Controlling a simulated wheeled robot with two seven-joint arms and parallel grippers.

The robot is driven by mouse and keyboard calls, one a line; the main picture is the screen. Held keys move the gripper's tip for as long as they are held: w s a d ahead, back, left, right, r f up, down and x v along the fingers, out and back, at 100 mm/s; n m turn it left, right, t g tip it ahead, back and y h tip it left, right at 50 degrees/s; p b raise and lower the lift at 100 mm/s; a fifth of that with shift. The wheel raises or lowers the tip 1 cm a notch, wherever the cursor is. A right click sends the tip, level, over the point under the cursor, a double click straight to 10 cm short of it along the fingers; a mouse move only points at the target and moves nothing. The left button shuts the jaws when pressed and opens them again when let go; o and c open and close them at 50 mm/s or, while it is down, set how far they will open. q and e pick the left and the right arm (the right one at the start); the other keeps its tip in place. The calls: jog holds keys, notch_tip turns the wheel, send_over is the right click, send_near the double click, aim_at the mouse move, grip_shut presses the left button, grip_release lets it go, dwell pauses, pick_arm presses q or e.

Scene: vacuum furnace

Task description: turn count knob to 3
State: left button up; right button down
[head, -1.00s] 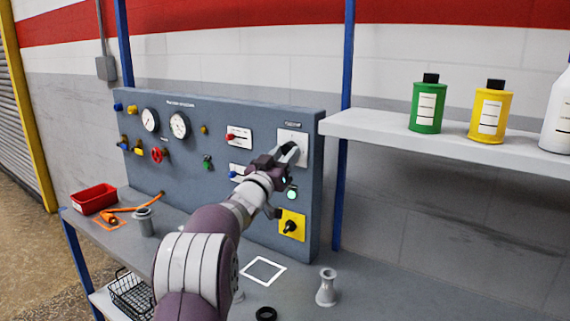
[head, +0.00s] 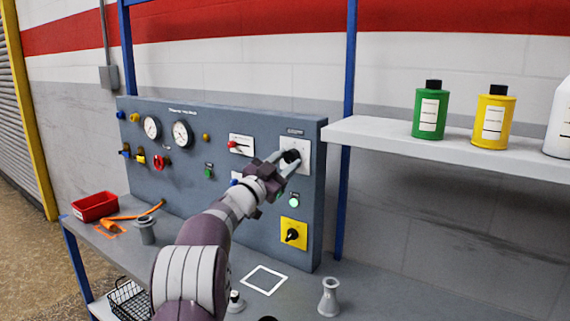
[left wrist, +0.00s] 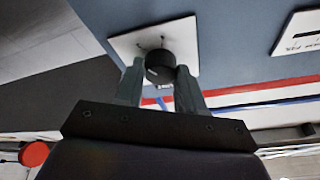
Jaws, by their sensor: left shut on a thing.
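The count knob (head: 291,156) is a round black knob on a white plate (head: 304,158) at the upper right of the grey-blue panel. My left gripper (head: 286,160) reaches it from the front, with a finger on each side. In the left wrist view the knob (left wrist: 160,66) sits between the fingertips of my left gripper (left wrist: 160,82), which is shut on it. The plate (left wrist: 185,42) shows around the knob. The knob's pointer and the number it stands at cannot be read. My right gripper is not in view.
The panel (head: 225,125) also bears gauges (head: 182,133), a red-handled switch (head: 236,144), a lit green button (head: 294,201) and a black rotary switch on a yellow plate (head: 292,235). A shelf (head: 440,147) with bottles juts out at right. A grey flanged piece (head: 329,298) stands on the bench.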

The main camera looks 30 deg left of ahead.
pick_arm(q)
jog(key=shift+r, duration=0.3)
jog(key=o, duration=0.8)
jog(key=shift+o, duration=1.2)
jog(key=shift+f, duration=0.15)
jog(key=shift+s+a+f, duration=0.1)
jog(key=shift+s+f, duration=0.05)
jog(key=shift+s, duration=0.1)
jog(key=b+v, duration=0.2)
jog(key=v, duration=1)
